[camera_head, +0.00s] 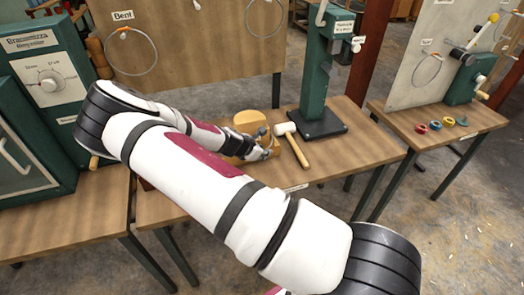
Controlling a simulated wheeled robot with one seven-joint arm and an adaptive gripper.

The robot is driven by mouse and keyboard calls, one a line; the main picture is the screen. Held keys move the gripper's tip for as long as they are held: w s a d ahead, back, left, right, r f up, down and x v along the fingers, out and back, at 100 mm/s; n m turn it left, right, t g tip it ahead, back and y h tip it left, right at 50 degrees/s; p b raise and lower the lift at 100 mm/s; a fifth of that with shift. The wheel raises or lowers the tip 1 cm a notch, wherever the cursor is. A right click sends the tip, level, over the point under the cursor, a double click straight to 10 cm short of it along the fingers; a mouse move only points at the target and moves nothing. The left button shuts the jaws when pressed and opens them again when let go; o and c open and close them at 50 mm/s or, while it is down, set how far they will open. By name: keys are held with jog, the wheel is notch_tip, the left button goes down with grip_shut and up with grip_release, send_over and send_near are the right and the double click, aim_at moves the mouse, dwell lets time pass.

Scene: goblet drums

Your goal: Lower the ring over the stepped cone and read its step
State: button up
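My arm reaches across the picture to the middle workbench, and my gripper (268,145) is low over its top. The gripper is small and partly hidden by its own links, so I cannot tell whether its fingers are open or shut or hold a ring. A tan wooden rounded piece (250,120) stands just behind the gripper; no clear steps show on it, so I cannot tell if it is the stepped cone. A large thin ring (157,62) hangs on the board under a label reading "Bent". Another thin ring (283,24) hangs farther right, cut by the top edge.
A white-headed mallet (297,146) lies right of my gripper. A green press (318,75) stands behind it on a black base. A green cabinet with a dial (49,84) is at the left. The right bench (455,132) holds small coloured pieces. The middle bench's front right (345,155) is clear.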

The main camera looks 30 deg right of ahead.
jog(key=shift+o, duration=0.2)
jog(key=o, duration=0.5)
